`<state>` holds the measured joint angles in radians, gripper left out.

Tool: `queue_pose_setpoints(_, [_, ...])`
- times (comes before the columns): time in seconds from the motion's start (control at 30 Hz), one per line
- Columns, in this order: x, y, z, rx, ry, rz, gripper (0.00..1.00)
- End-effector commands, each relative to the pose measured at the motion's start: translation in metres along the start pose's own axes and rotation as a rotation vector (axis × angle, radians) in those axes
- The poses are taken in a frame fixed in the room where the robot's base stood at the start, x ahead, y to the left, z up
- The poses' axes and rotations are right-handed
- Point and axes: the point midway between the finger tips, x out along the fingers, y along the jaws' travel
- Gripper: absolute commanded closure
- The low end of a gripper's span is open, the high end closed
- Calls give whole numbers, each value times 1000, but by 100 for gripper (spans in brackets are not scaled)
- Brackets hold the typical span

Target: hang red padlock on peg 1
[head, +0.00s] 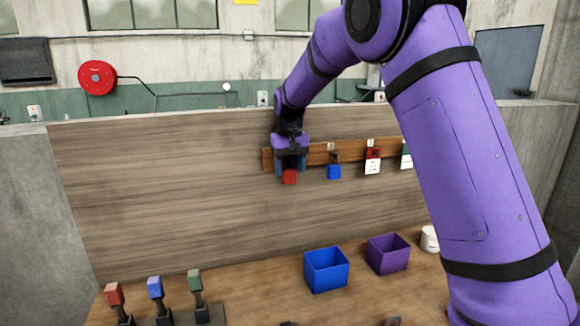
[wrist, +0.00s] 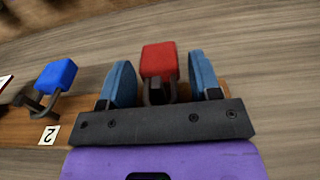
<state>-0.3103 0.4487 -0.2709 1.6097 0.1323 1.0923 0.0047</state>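The red padlock (head: 289,177) is at the left end of the wooden peg rail (head: 318,155), below my gripper (head: 290,163). In the wrist view the red padlock (wrist: 159,60) lies between the two blue fingers of my gripper (wrist: 161,82). Narrow gaps show on both sides of it, so the fingers look open around it. Its dark shackle is partly seen near the rail. Peg 1 and its label are hidden by my gripper, so I cannot tell how the shackle sits on the peg.
A blue padlock (head: 334,172) hangs at peg 2, just right of my gripper. Another red padlock (head: 373,153) and a green one (head: 406,149) hang further right with white tags. Blue (head: 326,270) and purple (head: 388,254) bins and a coloured-block stand (head: 165,318) are on the table below.

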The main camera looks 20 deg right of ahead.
Motion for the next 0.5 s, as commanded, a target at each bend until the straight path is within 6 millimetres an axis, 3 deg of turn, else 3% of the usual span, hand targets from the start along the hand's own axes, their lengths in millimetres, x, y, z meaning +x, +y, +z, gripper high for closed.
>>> queue_pose_setpoints(0.03, [11, 0, 2, 1, -18, 3, 31])
queue_pose_setpoints(0.27, [11, 0, 2, 1, -19, 3, 28])
queue_pose_setpoints(0.5, [-4, 0, 2, 0, -16, 3, 28])
